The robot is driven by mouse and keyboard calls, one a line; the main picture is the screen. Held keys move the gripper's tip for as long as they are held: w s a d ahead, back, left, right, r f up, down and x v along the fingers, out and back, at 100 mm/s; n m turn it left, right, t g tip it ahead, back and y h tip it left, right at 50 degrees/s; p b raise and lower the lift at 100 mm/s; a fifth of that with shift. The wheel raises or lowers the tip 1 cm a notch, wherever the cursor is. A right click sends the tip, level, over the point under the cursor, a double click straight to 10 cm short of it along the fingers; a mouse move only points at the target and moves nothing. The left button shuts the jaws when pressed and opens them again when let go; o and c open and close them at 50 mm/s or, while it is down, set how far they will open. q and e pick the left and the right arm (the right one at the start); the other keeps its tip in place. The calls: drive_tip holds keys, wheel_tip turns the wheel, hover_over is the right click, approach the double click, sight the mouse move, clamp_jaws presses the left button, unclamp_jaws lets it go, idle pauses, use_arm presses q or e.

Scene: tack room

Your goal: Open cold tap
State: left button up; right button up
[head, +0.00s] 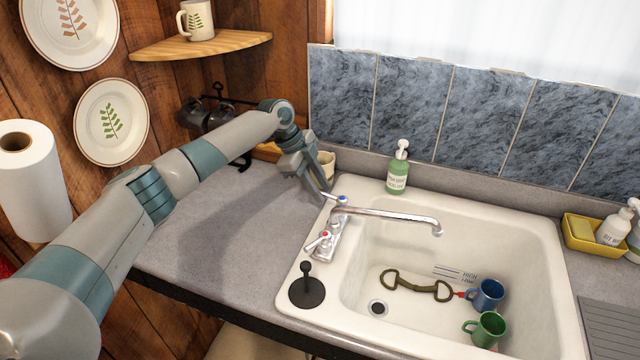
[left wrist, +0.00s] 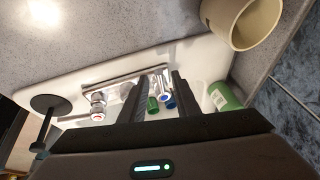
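The cold tap (head: 342,201) has a blue-marked top and stands at the back of the chrome faucet base, on the rim of the white sink (head: 365,195). The hot tap (head: 323,237), marked red, is nearer the front. A long chrome spout reaches over the basin. My left gripper (head: 326,194) points down just left of the cold tap. In the left wrist view, its two dark fingers (left wrist: 160,95) are apart with nothing clearly held; the faucet base (left wrist: 125,78) lies beyond them. Contact with the tap cannot be told. My right gripper is not in view.
A green soap bottle (head: 398,168) stands behind the sink, and a cream cup (left wrist: 240,20) is close beside my gripper. A black plunger-like item (head: 307,288) is at the sink's front left corner. Blue (head: 486,294) and green (head: 485,329) mugs lie in the basin.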

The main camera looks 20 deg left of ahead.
use_arm(q)
drive_tip(key=shift+d+f, duration=0.1)
drive_tip(key=shift+f, duration=0.15)
drive_tip(key=shift+c, duration=0.6)
clamp_jaws()
